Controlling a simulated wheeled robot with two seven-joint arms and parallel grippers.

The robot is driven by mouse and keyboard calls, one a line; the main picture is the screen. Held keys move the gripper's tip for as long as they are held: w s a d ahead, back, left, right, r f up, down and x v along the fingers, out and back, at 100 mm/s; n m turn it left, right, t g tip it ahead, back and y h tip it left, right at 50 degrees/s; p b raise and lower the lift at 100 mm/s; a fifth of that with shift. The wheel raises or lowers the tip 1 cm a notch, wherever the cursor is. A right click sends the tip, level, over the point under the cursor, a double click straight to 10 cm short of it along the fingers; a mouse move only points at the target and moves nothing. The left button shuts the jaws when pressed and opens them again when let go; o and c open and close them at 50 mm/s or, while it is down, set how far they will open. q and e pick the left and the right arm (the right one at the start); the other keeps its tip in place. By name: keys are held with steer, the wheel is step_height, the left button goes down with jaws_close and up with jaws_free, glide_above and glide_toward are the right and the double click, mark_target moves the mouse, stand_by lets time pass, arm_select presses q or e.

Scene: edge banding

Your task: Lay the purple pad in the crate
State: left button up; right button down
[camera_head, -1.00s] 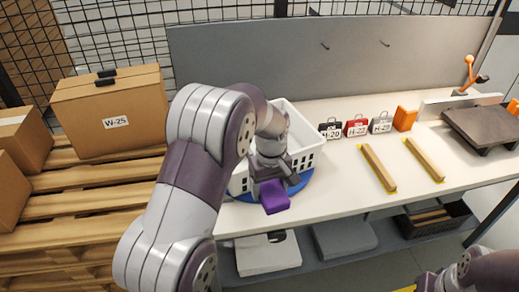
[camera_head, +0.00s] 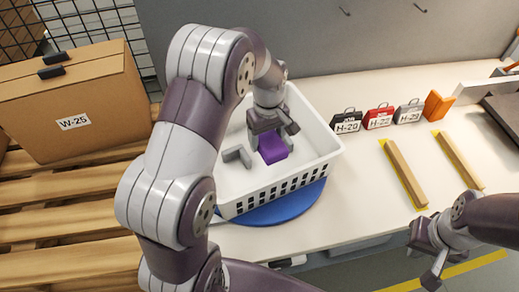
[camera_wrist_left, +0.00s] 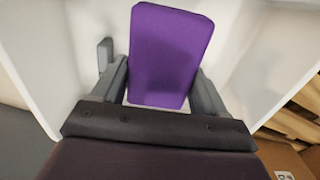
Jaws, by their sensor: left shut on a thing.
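The purple pad (camera_head: 272,148) is held by my left gripper (camera_head: 270,135) inside the white crate (camera_head: 235,186). In the left wrist view the pad (camera_wrist_left: 168,55) lies between the two fingers, with white crate walls (camera_wrist_left: 262,62) on both sides. I cannot tell whether the pad touches the crate floor. A small grey piece (camera_head: 237,155) is in the crate left of the pad. My right gripper (camera_head: 424,258) is empty near the table's front edge, its fingers apart.
The crate stands on a blue round base (camera_head: 272,212). Right of it are small black (camera_head: 347,121), red (camera_head: 379,116) and grey (camera_head: 408,111) cases, an orange block (camera_head: 437,105) and two wooden strips (camera_head: 404,172). A carton (camera_head: 75,105) sits on the pallet at left.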

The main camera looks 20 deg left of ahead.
arm_select(q)
steer(key=f, duration=0.1)
steer(key=s+f, duration=0.1)
steer(key=shift+s+d+f, duration=0.25)
steer(key=shift+d+f, duration=0.05)
steer(key=shift+f, duration=0.1)
steer(key=p, duration=0.1)
glide_above(266, 169)
step_height(266, 169, down, 5)
steer(key=shift+w+r, duration=0.1)
steer(key=shift+s+f, duration=0.2)
steer(key=shift+f, duration=1.05)
steer(key=shift+d+f, duration=0.1)
steer(key=shift+f, duration=0.3)
steer(key=o, duration=1)
steer(key=shift+r, duration=0.1)
arm_select(e)
steer(key=shift+s+d+r, duration=0.15)
steer(key=shift+s+r, duration=0.25)
steer(key=shift+r, duration=0.1)
